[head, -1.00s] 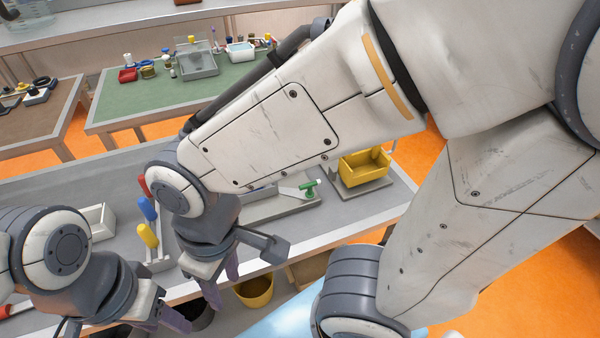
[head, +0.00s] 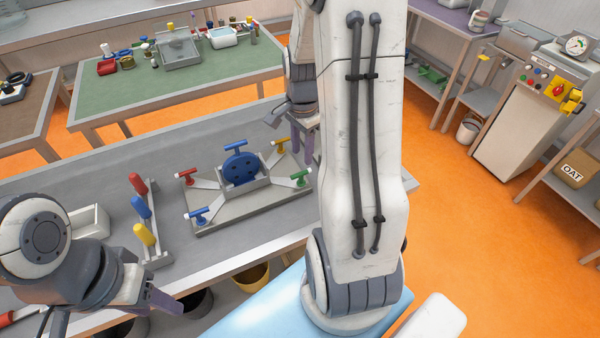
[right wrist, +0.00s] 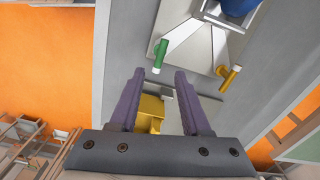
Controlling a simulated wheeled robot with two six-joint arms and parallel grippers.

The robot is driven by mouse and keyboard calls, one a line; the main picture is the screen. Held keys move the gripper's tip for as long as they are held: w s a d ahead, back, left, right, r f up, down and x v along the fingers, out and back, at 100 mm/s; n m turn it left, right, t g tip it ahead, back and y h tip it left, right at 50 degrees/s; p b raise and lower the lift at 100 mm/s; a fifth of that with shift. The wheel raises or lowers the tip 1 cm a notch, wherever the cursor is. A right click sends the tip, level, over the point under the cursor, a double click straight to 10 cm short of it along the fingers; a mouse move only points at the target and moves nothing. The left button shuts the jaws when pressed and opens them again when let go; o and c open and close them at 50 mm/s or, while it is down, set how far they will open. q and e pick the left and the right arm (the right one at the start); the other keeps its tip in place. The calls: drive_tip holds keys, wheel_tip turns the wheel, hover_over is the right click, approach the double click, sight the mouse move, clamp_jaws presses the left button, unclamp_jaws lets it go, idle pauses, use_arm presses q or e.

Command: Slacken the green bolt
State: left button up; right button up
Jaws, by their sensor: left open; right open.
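The green bolt (head: 299,177) has a T-shaped handle and sits at the right front corner of a grey fixture plate (head: 245,207). In the right wrist view the green bolt (right wrist: 160,54) appears just beyond my right fingertips, apart from them. My right gripper (head: 308,143) is open, fingers pointing down, above the plate's right end behind the green bolt. It also shows in the right wrist view (right wrist: 159,78), with nothing held between its purple fingers. My left gripper (head: 162,300) is open and empty near the bench's front edge, at lower left.
The plate carries a blue wheel (head: 240,165) and red (head: 188,177), blue (head: 197,214) and yellow (head: 282,146) bolts. A rack with coloured handles (head: 145,234) stands left of it. A yellow bin (right wrist: 150,108) lies beyond my right fingers.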

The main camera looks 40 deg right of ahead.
sight(301, 172)
wheel_tip(301, 172, down, 10)
drive_tip(key=shift+a+r+p, duration=0.1)
drive_tip(key=shift+p, duration=0.4)
